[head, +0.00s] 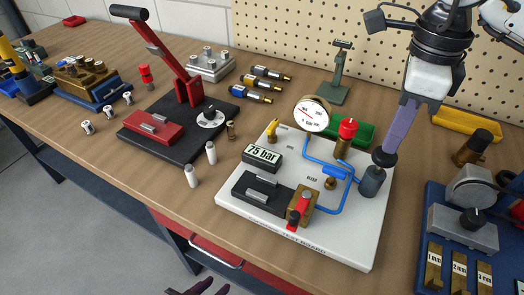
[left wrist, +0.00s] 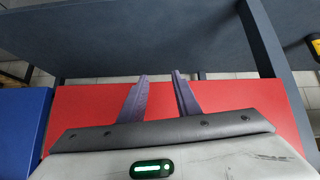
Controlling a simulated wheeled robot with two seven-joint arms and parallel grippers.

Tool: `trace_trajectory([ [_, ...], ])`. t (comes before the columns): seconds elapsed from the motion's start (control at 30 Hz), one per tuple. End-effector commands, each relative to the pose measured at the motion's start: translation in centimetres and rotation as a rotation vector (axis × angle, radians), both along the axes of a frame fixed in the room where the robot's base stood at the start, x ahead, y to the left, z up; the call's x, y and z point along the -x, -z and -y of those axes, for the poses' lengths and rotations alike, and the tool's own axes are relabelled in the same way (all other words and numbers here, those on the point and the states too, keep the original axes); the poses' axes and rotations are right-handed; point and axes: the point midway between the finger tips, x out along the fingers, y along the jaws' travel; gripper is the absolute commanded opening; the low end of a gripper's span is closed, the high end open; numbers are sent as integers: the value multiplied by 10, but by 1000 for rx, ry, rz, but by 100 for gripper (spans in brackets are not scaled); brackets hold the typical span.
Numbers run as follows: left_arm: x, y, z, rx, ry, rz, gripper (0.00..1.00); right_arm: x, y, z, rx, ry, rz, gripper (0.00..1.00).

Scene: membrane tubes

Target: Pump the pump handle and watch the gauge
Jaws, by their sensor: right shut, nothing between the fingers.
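The round white gauge (head: 311,114) stands at the back of the white test board (head: 340,245); its needle is too small to read. A grey-blue pump cylinder (head: 372,183) stands at the board's right edge, with a dark round handle (head: 384,157) on top. My right gripper (head: 392,146) is shut and empty, its purple fingers pointing down with their tips at the handle's top; whether they touch I cannot tell. My left gripper shows at the bottom edge of the head view (head: 205,288). In the left wrist view its fingers (left wrist: 161,95) are apart and empty.
Blue pipes (head: 325,165), a red-topped valve (head: 347,130) and a "75 bar" sign (head: 263,155) sit on the board. A press with a red lever (head: 170,62) stands left. A blue tray (head: 433,275) with labelled blocks lies right. A red cabinet (left wrist: 75,110) faces my left gripper.

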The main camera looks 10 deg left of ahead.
Motion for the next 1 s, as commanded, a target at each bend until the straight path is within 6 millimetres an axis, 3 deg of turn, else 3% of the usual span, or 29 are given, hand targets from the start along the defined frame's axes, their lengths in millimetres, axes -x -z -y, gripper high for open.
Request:
trace_trajectory([
  [1.0, 0, 32, 0, 0, 0, -1, 30, 1, 44, 0, 0, -1, -3, 0],
])
